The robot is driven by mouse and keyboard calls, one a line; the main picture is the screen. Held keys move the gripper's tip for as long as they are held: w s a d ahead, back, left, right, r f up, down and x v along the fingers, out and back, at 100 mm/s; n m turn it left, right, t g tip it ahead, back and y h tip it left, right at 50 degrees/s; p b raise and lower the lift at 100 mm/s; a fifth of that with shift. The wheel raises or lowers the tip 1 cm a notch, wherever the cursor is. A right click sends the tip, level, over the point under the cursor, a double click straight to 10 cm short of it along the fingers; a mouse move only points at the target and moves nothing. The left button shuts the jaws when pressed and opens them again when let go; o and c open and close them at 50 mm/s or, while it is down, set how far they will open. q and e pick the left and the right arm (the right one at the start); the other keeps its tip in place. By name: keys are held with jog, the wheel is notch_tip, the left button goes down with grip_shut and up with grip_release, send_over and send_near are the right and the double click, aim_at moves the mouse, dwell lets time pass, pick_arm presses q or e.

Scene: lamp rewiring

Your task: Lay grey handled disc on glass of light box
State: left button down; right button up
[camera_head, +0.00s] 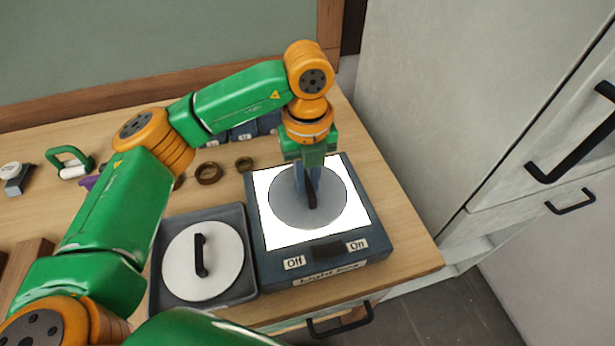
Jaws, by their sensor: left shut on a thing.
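The light box (378,246) is a dark blue box with a bright white glass top (273,225), near the right end of the wooden bench. The grey disc (326,212) with a black handle is over the middle of the glass, and it looks flat. I cannot tell whether it touches the glass. My left gripper (308,192) points straight down above the disc and is shut on its handle. The fingers partly hide the handle and the disc's far side. My right gripper is not in view.
A dark tray (251,287) left of the light box holds a white disc (222,270) with a black handle. Rings (208,173), a green-handled tool (68,158) and other small things lie behind and left. A pale cabinet (440,110) stands close on the right.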

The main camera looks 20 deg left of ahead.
pick_arm(q)
jog(key=shift+f+b, duration=0.3)
jog(key=shift+b, duration=0.05)
dwell(0.6)
jog(key=shift+c, duration=1.4)
grip_release()
jog(key=shift+r+p, duration=3.05)
jog(key=shift+r, duration=1.05)
